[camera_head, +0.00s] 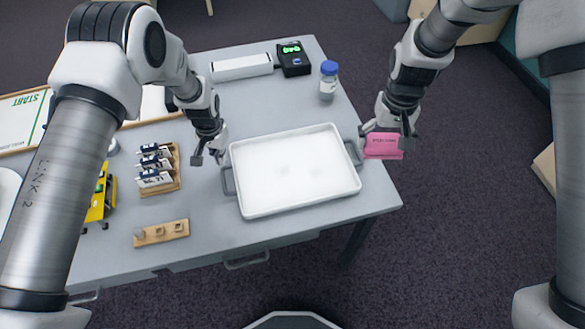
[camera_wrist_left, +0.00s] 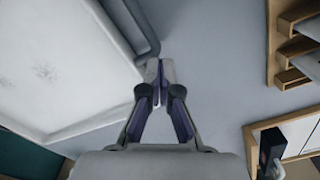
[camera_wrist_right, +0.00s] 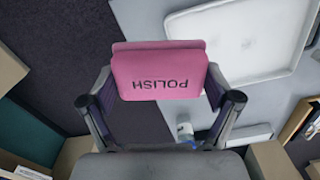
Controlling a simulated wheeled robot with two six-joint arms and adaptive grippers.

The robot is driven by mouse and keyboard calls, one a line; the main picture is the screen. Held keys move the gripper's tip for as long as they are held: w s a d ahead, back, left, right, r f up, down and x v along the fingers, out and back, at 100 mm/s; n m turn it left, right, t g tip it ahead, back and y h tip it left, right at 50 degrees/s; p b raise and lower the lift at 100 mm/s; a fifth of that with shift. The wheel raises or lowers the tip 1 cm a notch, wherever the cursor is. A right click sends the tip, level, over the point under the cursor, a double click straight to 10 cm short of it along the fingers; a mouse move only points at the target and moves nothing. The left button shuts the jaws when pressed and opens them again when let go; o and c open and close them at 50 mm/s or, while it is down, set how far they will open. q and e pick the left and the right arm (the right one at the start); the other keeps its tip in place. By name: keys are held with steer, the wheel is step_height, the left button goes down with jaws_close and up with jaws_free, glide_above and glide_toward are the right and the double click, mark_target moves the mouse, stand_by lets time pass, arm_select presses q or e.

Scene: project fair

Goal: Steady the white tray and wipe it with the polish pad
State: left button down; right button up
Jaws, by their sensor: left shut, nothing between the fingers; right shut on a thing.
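The white tray (camera_head: 295,170) lies flat on the grey table, with a grey handle on its left and right sides. Faint grey smudges show on its floor in the left wrist view (camera_wrist_left: 50,72). My left gripper (camera_head: 207,157) is shut and empty, just off the tray's left rim near the left handle; in its wrist view the fingertips (camera_wrist_left: 159,70) meet beside that handle. My right gripper (camera_head: 386,138) is shut on the pink polish pad (camera_head: 383,146), marked POLISH (camera_wrist_right: 160,72).
A blue-capped jar (camera_head: 328,82), a black device with green display (camera_head: 293,59) and a white bar (camera_head: 241,67) stand behind the tray. A wooden rack (camera_head: 160,170) and a small wooden strip (camera_head: 161,233) lie left. Table is bare in front of the tray.

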arm_select(q)
steer(key=shift+f+b, duration=0.45)
steer(key=shift+f, duration=0.3)
arm_select(e)
steer(key=shift+f, duration=0.5)
arm_select(q)
steer(key=shift+r, duration=0.1)
arm_select(e)
steer(key=shift+r+p, duration=2.15)
arm_select(q)
step_height(320, 180, up, 6)
step_height(320, 180, up, 12)
